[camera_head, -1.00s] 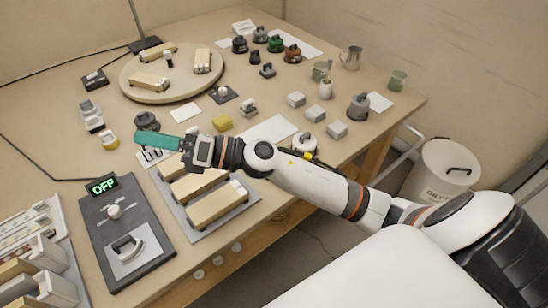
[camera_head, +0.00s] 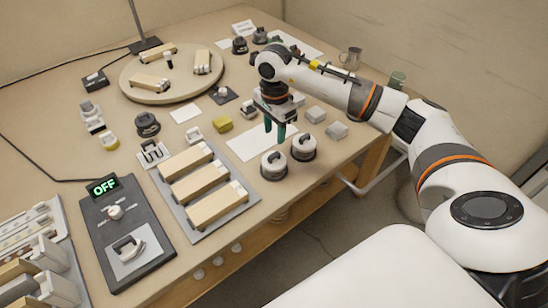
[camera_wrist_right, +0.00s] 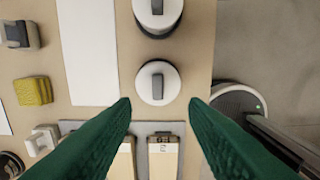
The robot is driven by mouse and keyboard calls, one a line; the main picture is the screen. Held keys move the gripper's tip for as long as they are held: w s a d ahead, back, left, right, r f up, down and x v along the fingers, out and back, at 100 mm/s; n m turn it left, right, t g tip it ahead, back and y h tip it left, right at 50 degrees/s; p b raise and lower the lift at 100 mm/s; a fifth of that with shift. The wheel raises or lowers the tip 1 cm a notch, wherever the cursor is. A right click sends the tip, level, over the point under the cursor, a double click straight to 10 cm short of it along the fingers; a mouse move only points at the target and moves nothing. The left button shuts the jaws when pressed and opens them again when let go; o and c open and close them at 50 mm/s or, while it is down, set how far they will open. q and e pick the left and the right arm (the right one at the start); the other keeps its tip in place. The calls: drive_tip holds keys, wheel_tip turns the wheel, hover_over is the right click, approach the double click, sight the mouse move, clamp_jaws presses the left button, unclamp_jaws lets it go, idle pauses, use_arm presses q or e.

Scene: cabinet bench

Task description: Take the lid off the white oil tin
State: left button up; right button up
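Two white round tins with grey bar handles on top stand near the table's right front edge. The nearer tin (camera_head: 273,166) also shows in the right wrist view (camera_wrist_right: 147,83), between and just beyond the fingertips. The other tin (camera_head: 303,148) stands behind it, partly cut off at the top of the wrist view (camera_wrist_right: 143,12). I cannot tell which one is the oil tin. My right gripper (camera_head: 274,138) points down above the white sheet, behind and left of the tins. Its green fingers (camera_wrist_right: 160,103) are apart with nothing between them. My left gripper is not in view.
A grey tray (camera_head: 192,232) with wooden blocks lies left of the nearer tin. A yellow sponge (camera_head: 222,125) and a white sheet (camera_head: 246,146) lie behind. My right arm hides part of the back right.

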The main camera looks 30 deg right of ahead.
sight(274, 154)
wheel_tip(274, 154, down, 3)
drive_tip(key=shift+f, duration=0.2)
drive_tip(key=shift+w+f+p, duration=0.15)
drive_tip(key=shift+f+p, duration=0.6)
drive_tip(key=shift+f, duration=2)
clamp_jaws()
